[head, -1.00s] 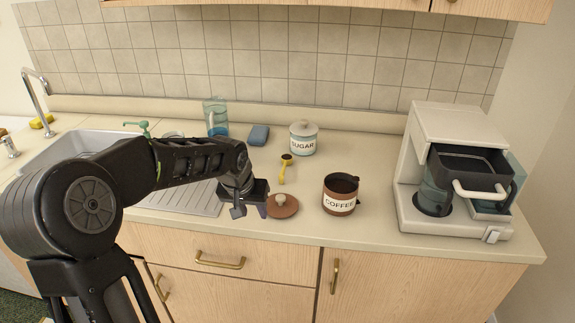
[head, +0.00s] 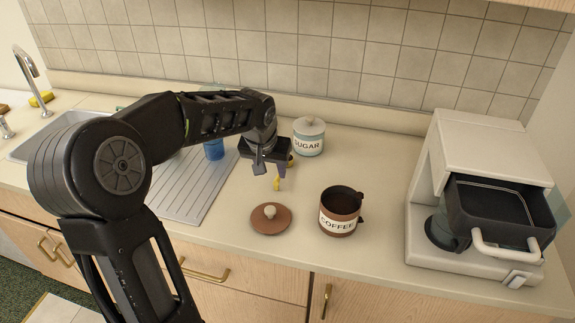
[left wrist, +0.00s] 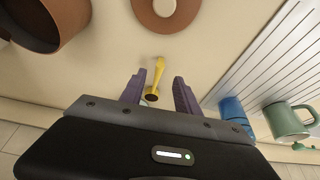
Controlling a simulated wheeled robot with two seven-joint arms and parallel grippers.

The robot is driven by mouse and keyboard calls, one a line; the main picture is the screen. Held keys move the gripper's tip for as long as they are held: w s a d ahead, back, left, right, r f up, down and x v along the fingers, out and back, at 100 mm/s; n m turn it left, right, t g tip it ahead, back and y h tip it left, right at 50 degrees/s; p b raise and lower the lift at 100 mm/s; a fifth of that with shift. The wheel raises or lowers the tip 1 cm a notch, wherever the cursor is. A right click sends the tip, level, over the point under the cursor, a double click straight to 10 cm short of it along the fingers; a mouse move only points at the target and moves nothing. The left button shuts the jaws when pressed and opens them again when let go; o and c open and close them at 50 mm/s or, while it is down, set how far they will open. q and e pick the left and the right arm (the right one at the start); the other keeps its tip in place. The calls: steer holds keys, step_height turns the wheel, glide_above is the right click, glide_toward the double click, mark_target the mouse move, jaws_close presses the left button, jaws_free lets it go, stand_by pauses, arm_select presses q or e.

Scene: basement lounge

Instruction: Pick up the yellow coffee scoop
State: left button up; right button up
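The yellow coffee scoop (head: 277,183) lies on the counter between the sugar jar and the brown lid, mostly hidden behind my left gripper in the head view. In the left wrist view the scoop (left wrist: 158,75) lies between the open fingers, its dark-filled bowl nearer the gripper and its handle pointing away. My left gripper (head: 268,174) is open above the scoop, with nothing between its fingers; its purple fingers (left wrist: 160,92) also show in the left wrist view. My right gripper is not in view.
A coffee canister (head: 340,212) stands open right of the brown lid (head: 270,218). The sugar jar (head: 309,136) stands behind. A coffee maker (head: 485,200) fills the right side. A ribbed drainboard (head: 192,195) lies left. A green mug (left wrist: 290,120) shows in the wrist view.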

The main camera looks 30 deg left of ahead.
mark_target(275, 182)
arm_select(q)
steer(key=shift+x, duration=1.3)
steer(key=shift+f+p, duration=0.25)
steer(key=shift+p, duration=0.1)
steer(key=p+x, duration=0.1)
steer(key=x, duration=0.3)
steer(key=shift+w+a+f, duration=0.1)
steer(key=shift+w+f, duration=0.1)
steer(key=shift+f, duration=0.1)
jaws_close()
